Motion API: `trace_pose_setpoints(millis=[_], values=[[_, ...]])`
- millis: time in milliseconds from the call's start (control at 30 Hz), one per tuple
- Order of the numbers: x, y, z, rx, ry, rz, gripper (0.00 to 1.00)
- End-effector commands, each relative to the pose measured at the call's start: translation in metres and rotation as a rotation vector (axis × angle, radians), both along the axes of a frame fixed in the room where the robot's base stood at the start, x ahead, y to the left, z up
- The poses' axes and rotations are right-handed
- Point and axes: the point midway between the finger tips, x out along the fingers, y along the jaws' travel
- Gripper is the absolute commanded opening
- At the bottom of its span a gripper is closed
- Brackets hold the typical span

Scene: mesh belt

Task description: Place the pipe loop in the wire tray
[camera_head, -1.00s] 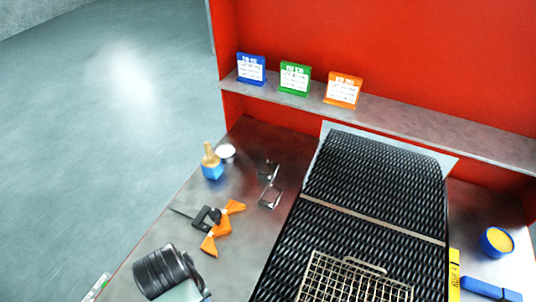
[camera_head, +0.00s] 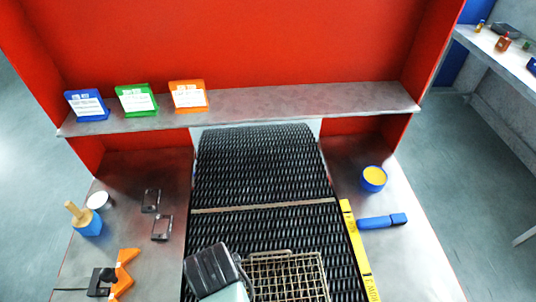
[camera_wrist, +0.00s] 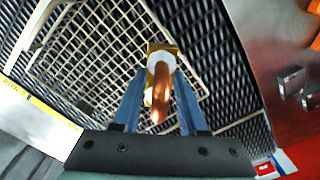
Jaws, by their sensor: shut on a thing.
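In the wrist view my gripper (camera_wrist: 160,78) has its two blue fingers shut on the pipe loop (camera_wrist: 160,98). It shows as a shiny copper tube with a white and yellow part at its far end, and the rest of its shape is hidden. The wire tray (camera_wrist: 112,52) lies beyond and beneath the fingers, and the held loop overlaps it in this view. The gap between them is hard to judge. In the head view the wire tray (camera_head: 287,272) sits on the belt, and my dark wrist covers its left edge. The pipe loop is hidden there.
The black mesh belt (camera_head: 255,170) fills the middle. Right are a yellow bar (camera_head: 357,250), a blue tool (camera_head: 382,221) and a yellow-topped blue tub (camera_head: 373,178). A shelf carries cards.

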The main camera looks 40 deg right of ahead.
Motion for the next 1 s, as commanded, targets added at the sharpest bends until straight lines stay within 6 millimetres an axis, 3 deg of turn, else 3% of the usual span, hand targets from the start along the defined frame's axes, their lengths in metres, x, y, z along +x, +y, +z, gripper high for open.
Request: trace_pose_setpoints(millis=[200, 400, 500, 733, 1000], values=[[-0.022, -0.021, 0.008, -0.002, 0.000, -0.503, 0.00], [-0.033, -0.030, 0.011, -0.004, 0.001, -0.758, 0.00], [-0.035, -0.031, 0.005, -0.005, 0.003, -0.806, 0.00], [-0.036, -0.031, -0.034, -0.005, 0.006, -0.817, 0.00], [-0.036, -0.031, -0.061, -0.005, 0.004, -0.815, 0.00]])
